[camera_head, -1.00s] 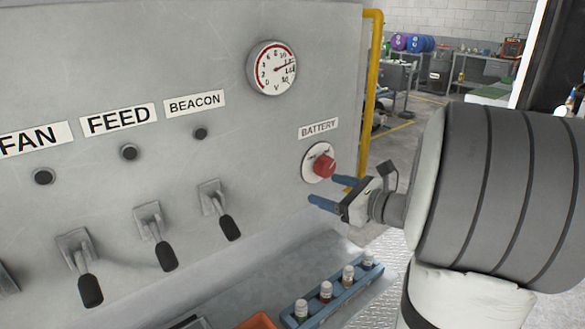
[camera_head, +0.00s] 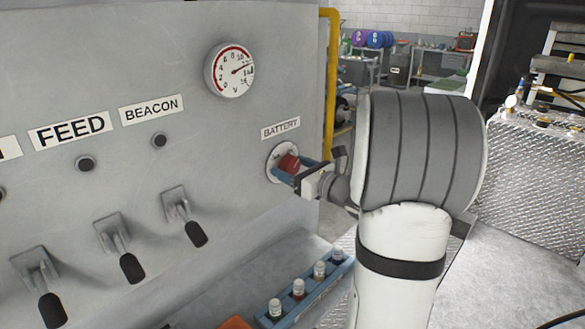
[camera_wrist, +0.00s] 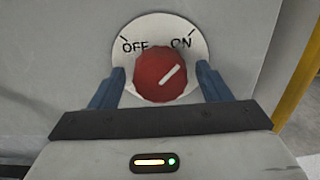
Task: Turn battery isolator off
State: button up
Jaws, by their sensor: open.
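The battery isolator is a red round knob (camera_head: 290,163) on a white round plate (camera_head: 274,166) under the BATTERY label (camera_head: 280,128). In the wrist view the red knob (camera_wrist: 162,75) has a pale pointer line slanting up right toward ON; OFF is printed at upper left on the plate (camera_wrist: 190,28). My gripper (camera_head: 300,172) is at the knob, its blue fingers on either side. In the wrist view my open gripper (camera_wrist: 160,88) has one finger left and one right of the knob. A narrow gap shows on the right; contact on the left is unclear.
Several black-handled toggle switches (camera_head: 190,222) stick out of the panel to the left. A round gauge (camera_head: 230,70) sits above. A blue rack (camera_head: 310,295) of small bottles stands below. A yellow pipe (camera_head: 331,80) runs along the panel's right edge.

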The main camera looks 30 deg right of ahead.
jog(key=shift+c, duration=0.4)
jog(key=c, duration=0.9)
jog(key=shift+f, duration=0.1)
